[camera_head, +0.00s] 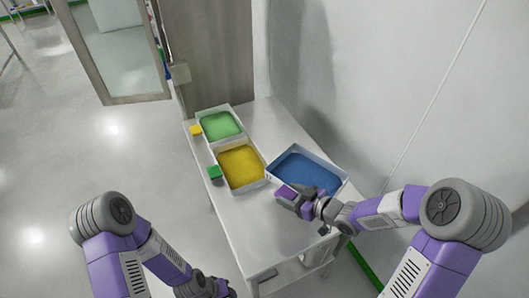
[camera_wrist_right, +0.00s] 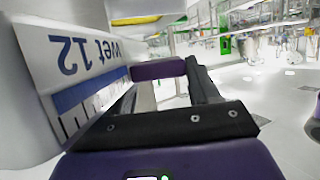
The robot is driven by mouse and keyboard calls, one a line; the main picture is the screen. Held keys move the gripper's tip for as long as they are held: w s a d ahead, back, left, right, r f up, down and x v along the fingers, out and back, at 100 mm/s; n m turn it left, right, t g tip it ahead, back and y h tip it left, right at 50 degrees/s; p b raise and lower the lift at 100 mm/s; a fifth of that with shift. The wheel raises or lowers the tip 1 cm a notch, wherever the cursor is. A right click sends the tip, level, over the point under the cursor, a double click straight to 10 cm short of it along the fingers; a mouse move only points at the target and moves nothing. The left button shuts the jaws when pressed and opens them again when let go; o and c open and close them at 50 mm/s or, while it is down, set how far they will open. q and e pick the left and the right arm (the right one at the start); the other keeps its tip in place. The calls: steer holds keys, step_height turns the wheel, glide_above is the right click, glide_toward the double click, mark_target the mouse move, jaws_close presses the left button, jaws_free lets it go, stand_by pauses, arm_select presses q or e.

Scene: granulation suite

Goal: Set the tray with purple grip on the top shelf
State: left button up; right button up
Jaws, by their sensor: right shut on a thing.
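The tray with the purple grip is a white tray (camera_head: 325,162) with blue contents, at the right side of a pale table. My right gripper (camera_head: 288,194) is shut on its purple grip at the tray's near left corner. In the right wrist view the purple grip (camera_wrist_right: 158,70) shows between the dark fingers, beside the tray's white wall (camera_wrist_right: 75,55) marked "Wet 12". I cannot tell whether the tray touches the table. My left gripper (camera_head: 226,291) barely shows at the bottom edge; its jaws are hidden. I cannot make out a top shelf.
A tray of green contents (camera_head: 221,124) with a yellow grip and a tray of yellow contents (camera_head: 240,166) with a green grip stand left on the table (camera_head: 245,215). The near tabletop is bare. A wall rises at right, and a tall wooden panel (camera_head: 210,50) stands behind.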

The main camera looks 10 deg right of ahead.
steer(key=f+b, duration=0.1)
steer(key=f, duration=0.4)
steer(key=shift+s+f+b, duration=0.2)
steer(key=shift+b, duration=0.2)
steer(key=shift+f+b, duration=0.55)
steer(key=shift+f, duration=1.65)
steer(key=o, duration=1.3)
